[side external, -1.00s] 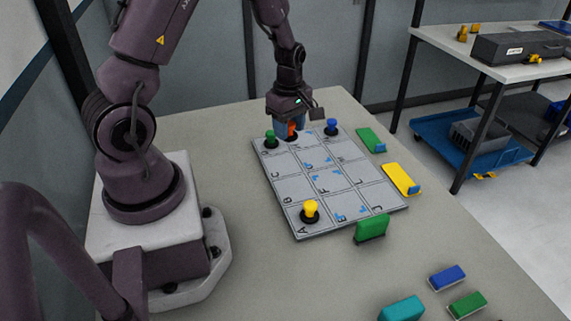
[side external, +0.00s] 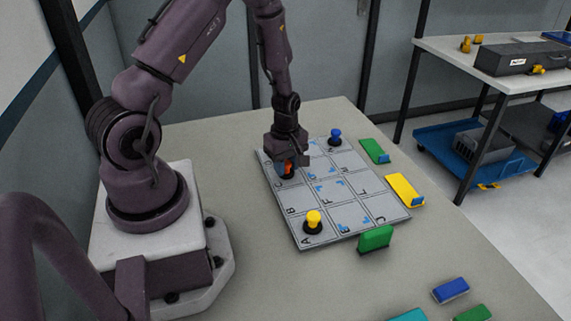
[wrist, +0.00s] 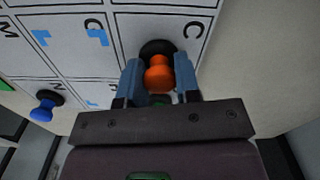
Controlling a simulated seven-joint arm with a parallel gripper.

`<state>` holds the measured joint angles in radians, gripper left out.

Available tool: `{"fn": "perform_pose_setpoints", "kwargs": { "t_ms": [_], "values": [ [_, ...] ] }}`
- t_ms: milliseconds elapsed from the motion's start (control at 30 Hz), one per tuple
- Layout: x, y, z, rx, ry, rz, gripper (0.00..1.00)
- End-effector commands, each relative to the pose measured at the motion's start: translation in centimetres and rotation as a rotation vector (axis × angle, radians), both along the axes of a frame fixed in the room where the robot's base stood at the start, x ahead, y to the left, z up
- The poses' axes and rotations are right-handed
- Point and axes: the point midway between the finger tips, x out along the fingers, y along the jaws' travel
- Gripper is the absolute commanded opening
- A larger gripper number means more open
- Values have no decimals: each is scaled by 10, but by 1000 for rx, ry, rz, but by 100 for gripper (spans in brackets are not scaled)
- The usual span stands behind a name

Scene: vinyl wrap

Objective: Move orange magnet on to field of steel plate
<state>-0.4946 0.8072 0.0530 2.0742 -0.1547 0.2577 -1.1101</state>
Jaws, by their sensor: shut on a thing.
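The orange magnet (side external: 287,168), a knob on a black base, is between the blue fingers of my gripper (side external: 286,170). My gripper is shut on it, over field C of the steel plate (side external: 347,215). In the wrist view, the orange magnet (wrist: 158,74) stands between both fingertips, with its black base towards field C. I cannot tell whether the base touches the plate. The plate is a grey board with lettered fields and blue corner marks.
A yellow magnet (side external: 313,220) stands on field A. A blue magnet (side external: 335,136) stands at the plate's far end.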

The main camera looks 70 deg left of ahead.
Motion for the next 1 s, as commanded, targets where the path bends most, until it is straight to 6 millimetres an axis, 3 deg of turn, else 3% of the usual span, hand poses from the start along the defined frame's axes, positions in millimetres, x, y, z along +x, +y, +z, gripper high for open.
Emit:
{"fn": "perform_pose_setpoints", "kwargs": {
  "t_ms": [467, 500, 567, 800, 833, 867, 1000],
  "values": [
    [-4, -1, -12, -3, 10, 0, 0],
    [-3, -1, -13, -3, 9, 0, 34],
    [-3, -1, -12, -2, 7, 0, 48],
    [-2, 0, -5, 0, 4, 1, 50],
    [-2, 0, -2, 0, 4, 2, 52],
    [-2, 0, 3, 0, 4, 1, 68],
    [-1, 0, 31, 2, 0, -1, 68]
  ]
}}
